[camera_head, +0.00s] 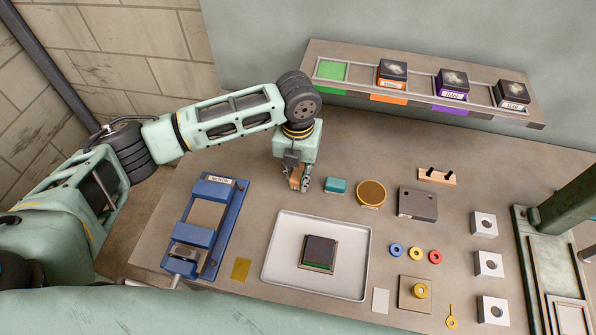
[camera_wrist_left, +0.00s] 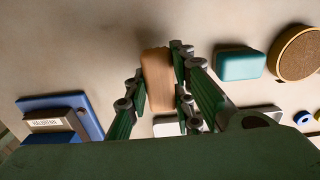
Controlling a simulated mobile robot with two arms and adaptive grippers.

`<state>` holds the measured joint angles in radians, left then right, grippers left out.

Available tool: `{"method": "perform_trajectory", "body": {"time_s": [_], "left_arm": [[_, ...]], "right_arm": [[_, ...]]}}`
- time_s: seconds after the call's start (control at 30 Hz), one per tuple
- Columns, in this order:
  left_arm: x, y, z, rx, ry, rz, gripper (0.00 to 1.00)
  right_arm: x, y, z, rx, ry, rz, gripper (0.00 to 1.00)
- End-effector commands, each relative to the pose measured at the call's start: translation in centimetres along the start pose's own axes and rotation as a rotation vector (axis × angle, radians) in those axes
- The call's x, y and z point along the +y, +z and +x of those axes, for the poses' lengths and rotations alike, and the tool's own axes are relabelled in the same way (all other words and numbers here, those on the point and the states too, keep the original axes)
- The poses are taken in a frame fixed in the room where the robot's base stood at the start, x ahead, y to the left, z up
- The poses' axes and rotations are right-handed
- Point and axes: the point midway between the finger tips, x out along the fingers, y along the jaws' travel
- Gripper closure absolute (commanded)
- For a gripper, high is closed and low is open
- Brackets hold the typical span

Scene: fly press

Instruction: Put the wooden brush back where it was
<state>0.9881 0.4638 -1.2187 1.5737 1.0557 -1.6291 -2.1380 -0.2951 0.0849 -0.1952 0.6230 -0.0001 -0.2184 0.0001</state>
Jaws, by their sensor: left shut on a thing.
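The wooden brush (camera_wrist_left: 156,77) is a light-brown block between the fingers of my left gripper (camera_wrist_left: 157,92) in the left wrist view. In the head view the left gripper (camera_head: 299,184) points down over the table, shut on the brush (camera_head: 295,178), whose lower part shows between the fingers. It is just left of a teal block (camera_head: 335,185). I cannot tell whether the brush touches the table. My right gripper is not in view.
A white tray (camera_head: 274,277) with a dark square block (camera_head: 320,250) lies in front. A blue vise-like fixture (camera_head: 190,266) is to the left. A round brown-topped tin (camera_head: 371,192) and grey block (camera_head: 418,204) stand to the right. A shelf (camera_head: 420,68) runs along the back.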

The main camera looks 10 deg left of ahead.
Motion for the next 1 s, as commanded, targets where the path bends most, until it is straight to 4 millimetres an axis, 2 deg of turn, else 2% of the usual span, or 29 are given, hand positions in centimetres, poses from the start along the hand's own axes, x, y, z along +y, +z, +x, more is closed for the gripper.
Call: {"method": "perform_trajectory", "body": {"time_s": [0.03,0.17,0.53,0.57,0.6,0.77,1.0], "left_arm": [[-0.1,0.0,0.4,0.001,-0.001,-0.001,1.0],[-0.1,0.0,1.5,-0.001,-0.001,0.0,1.0],[-0.1,0.0,2.0,-0.001,-0.001,-0.001,1.0],[-0.1,0.0,2.0,-0.002,-0.001,0.0,0.75],[-0.1,0.0,1.9,-0.002,-0.001,0.0,0.72],[-0.1,0.0,1.9,-0.002,-0.001,-0.001,0.59],[-0.1,0.0,1.9,-0.002,-0.001,-0.001,0.59]], "right_arm": [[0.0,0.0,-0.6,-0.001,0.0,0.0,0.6],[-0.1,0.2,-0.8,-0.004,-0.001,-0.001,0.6],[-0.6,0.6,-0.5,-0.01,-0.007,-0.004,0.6],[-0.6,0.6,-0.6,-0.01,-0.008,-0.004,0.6],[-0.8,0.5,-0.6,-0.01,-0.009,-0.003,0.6],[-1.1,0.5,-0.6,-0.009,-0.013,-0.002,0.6],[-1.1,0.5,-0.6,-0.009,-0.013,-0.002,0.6]]}}
